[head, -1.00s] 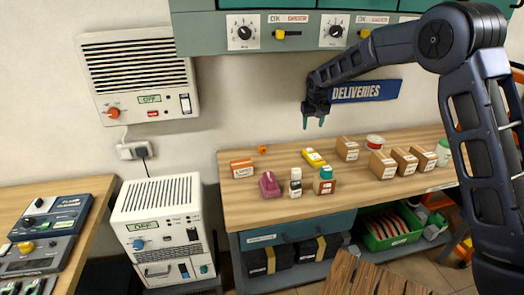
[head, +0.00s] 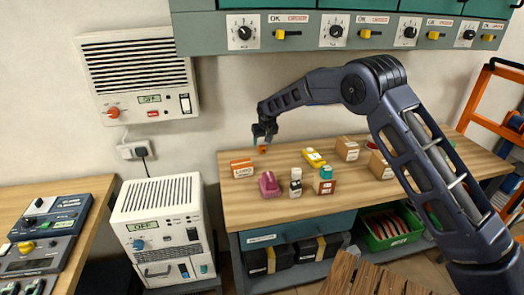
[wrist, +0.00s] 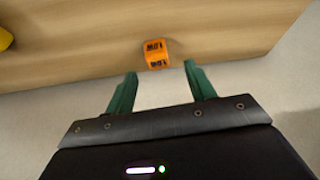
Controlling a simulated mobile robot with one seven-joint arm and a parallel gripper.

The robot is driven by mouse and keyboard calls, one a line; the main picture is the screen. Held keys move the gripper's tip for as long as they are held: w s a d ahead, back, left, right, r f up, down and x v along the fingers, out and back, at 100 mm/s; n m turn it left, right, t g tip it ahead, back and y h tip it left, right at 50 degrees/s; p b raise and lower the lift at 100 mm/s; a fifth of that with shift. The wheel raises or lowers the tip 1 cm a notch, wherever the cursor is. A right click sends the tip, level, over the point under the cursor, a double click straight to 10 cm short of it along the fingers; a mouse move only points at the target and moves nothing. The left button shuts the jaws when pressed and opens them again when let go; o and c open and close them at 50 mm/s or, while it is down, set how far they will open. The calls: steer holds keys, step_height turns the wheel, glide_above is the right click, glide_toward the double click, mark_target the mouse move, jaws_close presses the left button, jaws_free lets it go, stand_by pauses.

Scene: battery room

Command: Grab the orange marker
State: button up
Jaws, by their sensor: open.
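The orange marker (head: 263,150) is a small orange block near the back edge of the wooden bench, partly hidden behind my gripper in the head view. In the wrist view the orange marker (wrist: 156,53) shows dark lettering reading "LOW" and lies just beyond the fingertips, roughly centred between them. My gripper (head: 262,143) is over the back of the bench, pointing down. In the wrist view its green fingers (wrist: 160,69) are spread apart with nothing between them.
The bench (head: 240,208) also holds an orange-and-white box (head: 242,168), a pink item (head: 269,185), a white bottle (head: 296,183), a green-capped jar (head: 325,181), a yellow device (head: 313,157) and cardboard boxes (head: 348,149). The wall is close behind the marker.

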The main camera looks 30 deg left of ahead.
mark_target(262, 146)
steer(key=shift+x, duration=2.7)
steer(key=shift+w+d, duration=0.1)
steer(key=c, duration=1)
steer(key=shift+c, duration=0.2)
